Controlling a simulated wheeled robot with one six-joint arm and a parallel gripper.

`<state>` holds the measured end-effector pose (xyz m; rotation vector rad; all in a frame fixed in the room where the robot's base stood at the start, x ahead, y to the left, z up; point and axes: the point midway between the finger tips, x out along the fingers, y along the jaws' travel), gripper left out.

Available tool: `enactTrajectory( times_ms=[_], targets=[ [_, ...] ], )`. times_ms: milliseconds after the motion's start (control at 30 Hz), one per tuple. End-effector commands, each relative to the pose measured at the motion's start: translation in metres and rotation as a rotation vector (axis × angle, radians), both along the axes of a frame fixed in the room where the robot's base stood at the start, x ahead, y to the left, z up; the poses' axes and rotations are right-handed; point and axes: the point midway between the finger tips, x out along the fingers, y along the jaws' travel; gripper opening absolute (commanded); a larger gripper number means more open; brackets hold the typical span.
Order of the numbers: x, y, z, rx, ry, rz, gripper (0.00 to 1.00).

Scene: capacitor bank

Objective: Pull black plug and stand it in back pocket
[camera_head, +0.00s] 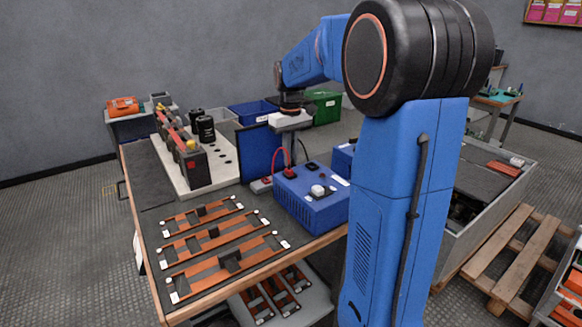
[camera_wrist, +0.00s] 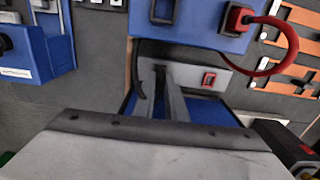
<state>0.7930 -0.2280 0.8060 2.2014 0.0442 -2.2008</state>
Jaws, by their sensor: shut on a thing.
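My gripper (camera_head: 292,150) points down over the bench, beside the blue supply box (camera_head: 312,200). In the wrist view my gripper (camera_wrist: 168,75) has its two grey fingers close together. It is shut on a small dark piece that looks like the black plug (camera_wrist: 160,70), with a black lead (camera_wrist: 140,80) curving beside it. The plug is mostly hidden by the fingers. A red plug (camera_wrist: 239,18) sits in the supply box, and its red lead loops to the grey strip (camera_wrist: 222,68) with a red socket. I cannot make out a back pocket.
A tall blue panel (camera_head: 262,150) stands left of my gripper. Copper bars (camera_head: 220,235) lie on the front mat. Dark capacitors (camera_head: 206,130) and a terminal rack (camera_head: 183,150) stand at the left. Blue and green bins (camera_head: 325,106) are behind. My arm hides part of the right side.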

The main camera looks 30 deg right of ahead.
Motion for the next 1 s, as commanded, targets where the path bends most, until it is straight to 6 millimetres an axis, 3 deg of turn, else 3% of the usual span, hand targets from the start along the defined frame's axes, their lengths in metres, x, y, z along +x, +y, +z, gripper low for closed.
enactTrajectory(
  times_ms=[1000],
  targets=[
    [0.000,0.000,0.033,0.000,-0.001,0.000,0.00]
  ],
)
